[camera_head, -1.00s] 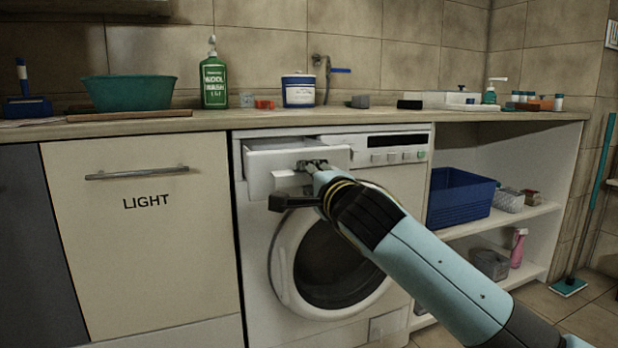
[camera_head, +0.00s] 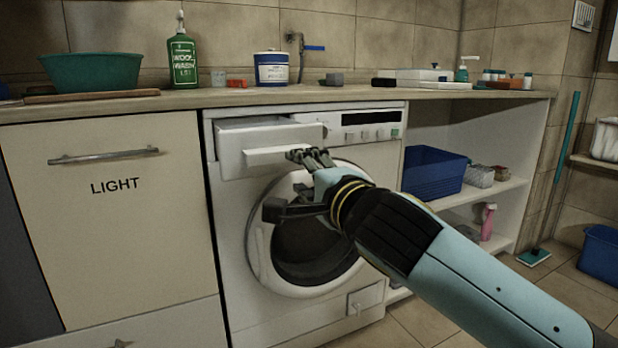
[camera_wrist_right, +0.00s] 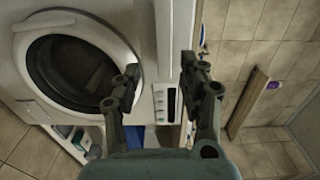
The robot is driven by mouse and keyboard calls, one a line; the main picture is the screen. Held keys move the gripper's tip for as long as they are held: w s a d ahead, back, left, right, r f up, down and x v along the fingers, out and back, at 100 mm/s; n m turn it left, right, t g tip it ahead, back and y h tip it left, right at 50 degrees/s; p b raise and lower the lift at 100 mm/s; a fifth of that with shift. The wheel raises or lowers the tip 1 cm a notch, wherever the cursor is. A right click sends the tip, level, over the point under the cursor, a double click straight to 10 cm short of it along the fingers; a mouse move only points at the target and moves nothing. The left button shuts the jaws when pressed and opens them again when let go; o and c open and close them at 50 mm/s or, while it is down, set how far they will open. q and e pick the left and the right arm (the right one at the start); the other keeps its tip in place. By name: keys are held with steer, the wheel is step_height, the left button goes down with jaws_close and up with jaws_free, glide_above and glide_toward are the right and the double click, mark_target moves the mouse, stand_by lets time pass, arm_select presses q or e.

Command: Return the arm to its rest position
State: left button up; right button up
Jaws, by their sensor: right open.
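My right arm (camera_head: 470,275) comes in from the lower right in the head view. Its right gripper (camera_head: 298,170) is in front of the washing machine (camera_head: 375,185), just below the pulled-out detergent drawer (camera_head: 265,136). The jaws are open, with nothing seen between them. In the right wrist view the two fingers of the right gripper (camera_wrist_right: 157,85) stand wide apart, with the round door (camera_wrist_right: 75,70) of the machine to their left. In the head view the fingers overlap the drawer's lower front edge; I cannot tell whether they touch. My left gripper is not in view.
A counter (camera_head: 200,100) runs above the machine, holding a green bowl (camera_head: 92,72), a green wool wash bottle (camera_head: 183,58) and a blue-white tub (camera_head: 271,69). An open shelf with a blue basket (camera_head: 433,172) stands right. A cabinet marked LIGHT (camera_head: 115,220) is left. Floor shows at right.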

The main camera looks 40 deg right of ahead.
steer(key=shift+v, duration=1.1)
